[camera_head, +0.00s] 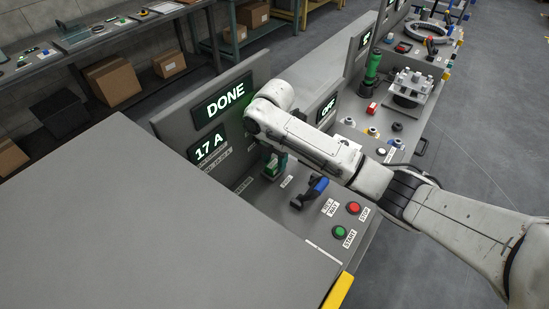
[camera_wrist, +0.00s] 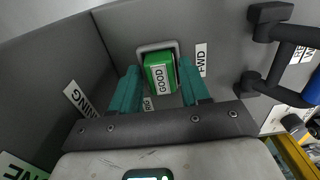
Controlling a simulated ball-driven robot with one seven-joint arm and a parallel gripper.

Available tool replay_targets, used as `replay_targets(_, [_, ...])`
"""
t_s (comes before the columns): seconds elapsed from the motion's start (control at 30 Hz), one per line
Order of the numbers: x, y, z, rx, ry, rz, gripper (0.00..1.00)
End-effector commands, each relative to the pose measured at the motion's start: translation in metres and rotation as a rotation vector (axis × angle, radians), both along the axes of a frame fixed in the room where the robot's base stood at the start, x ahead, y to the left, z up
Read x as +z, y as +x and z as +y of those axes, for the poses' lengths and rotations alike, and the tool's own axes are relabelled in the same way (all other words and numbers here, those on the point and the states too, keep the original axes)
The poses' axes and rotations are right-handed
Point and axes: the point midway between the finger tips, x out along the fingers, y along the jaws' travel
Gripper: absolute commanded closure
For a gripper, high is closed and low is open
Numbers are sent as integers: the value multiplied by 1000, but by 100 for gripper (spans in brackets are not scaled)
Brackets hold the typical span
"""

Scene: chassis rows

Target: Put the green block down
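The green block (camera_wrist: 159,76), with a white label reading GOOD, shows in the wrist view between the two teal fingers of my gripper (camera_wrist: 160,82). The fingers lie close along both sides of the block and look shut on it. A grey rounded frame (camera_wrist: 158,45) in the panel surrounds the block's far end; I cannot tell how deep the block sits in it. In the head view, my gripper (camera_head: 274,165) is low at the bench beside the panel, with the block mostly hidden.
Screens on the panel read DONE (camera_head: 219,103) and 17 A (camera_head: 207,147). A blue-ended handle (camera_head: 311,193) stands close to the right of my gripper. A red button (camera_head: 353,208) and a green button (camera_head: 340,231) are nearer. A large grey surface (camera_head: 140,225) fills the left front.

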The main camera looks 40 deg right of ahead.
Motion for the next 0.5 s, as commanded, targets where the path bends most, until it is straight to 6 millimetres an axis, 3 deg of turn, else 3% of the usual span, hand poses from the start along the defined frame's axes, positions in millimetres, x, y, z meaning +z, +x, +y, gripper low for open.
replay_targets(0.13, [0, 0, 0, 0, 0, 0, 42])
replay_targets(0.5, [11, 1, 0, 1, 0, -2, 42])
